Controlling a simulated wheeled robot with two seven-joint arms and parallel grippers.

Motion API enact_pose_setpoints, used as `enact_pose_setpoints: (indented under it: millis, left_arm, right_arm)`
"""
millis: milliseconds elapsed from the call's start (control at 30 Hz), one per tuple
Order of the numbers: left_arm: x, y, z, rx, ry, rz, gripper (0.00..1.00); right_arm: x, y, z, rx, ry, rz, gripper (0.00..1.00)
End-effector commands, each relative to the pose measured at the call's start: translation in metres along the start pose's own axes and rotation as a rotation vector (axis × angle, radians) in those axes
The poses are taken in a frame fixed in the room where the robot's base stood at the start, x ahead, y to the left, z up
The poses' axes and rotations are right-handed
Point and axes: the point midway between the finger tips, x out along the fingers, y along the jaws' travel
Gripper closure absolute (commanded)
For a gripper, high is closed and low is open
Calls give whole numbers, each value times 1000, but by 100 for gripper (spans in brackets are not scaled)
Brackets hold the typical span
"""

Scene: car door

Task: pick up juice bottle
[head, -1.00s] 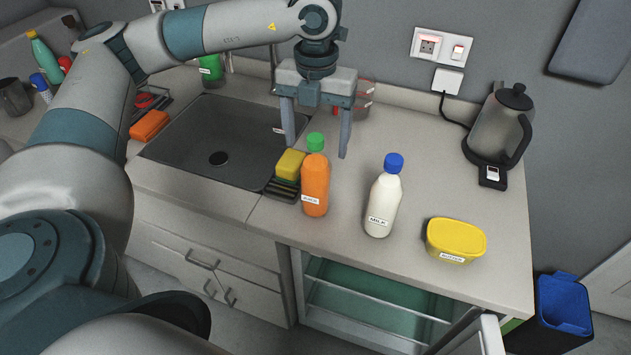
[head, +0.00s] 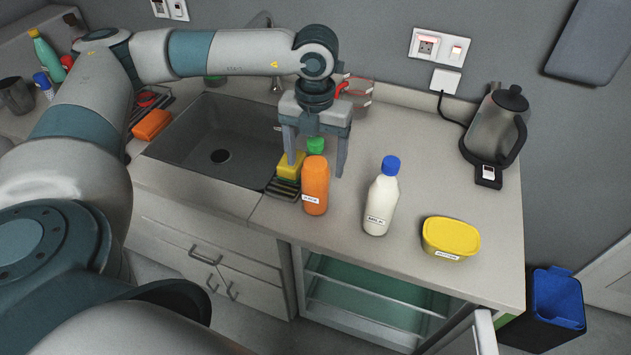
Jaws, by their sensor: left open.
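The juice bottle (head: 315,187) is orange with a green cap (head: 315,146) and a white label. It stands upright on the counter at the sink's right front corner. My left gripper (head: 315,170) is open, fingers pointing down. In the picture its two fingers lie to either side of the bottle's cap, and the bottle's body overlaps the space between them. I cannot tell the exact depth gap; nothing shows as gripped. My right gripper is not in view.
A milk bottle (head: 381,200) with a blue cap stands right of the juice, then a yellow butter tub (head: 450,237). A yellow sponge (head: 290,165) sits close on the left. The sink (head: 215,140) is further left, a kettle (head: 495,130) back right. An open fridge compartment (head: 370,290) is below.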

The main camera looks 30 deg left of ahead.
Motion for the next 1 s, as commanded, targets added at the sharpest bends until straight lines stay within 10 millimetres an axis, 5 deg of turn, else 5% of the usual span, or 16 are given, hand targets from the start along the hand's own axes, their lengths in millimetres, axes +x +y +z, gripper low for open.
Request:
enact_pose_setpoints:
  millis: [200,500,1000]
  left_arm:
    - [0,0,0,0,0,0,28]
    - [0,0,0,0,0,0,100]
    - [-12,-1,1,0,-4,-2,100]
  right_arm:
    - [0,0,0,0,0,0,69]
    - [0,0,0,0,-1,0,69]
    - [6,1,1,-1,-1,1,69]
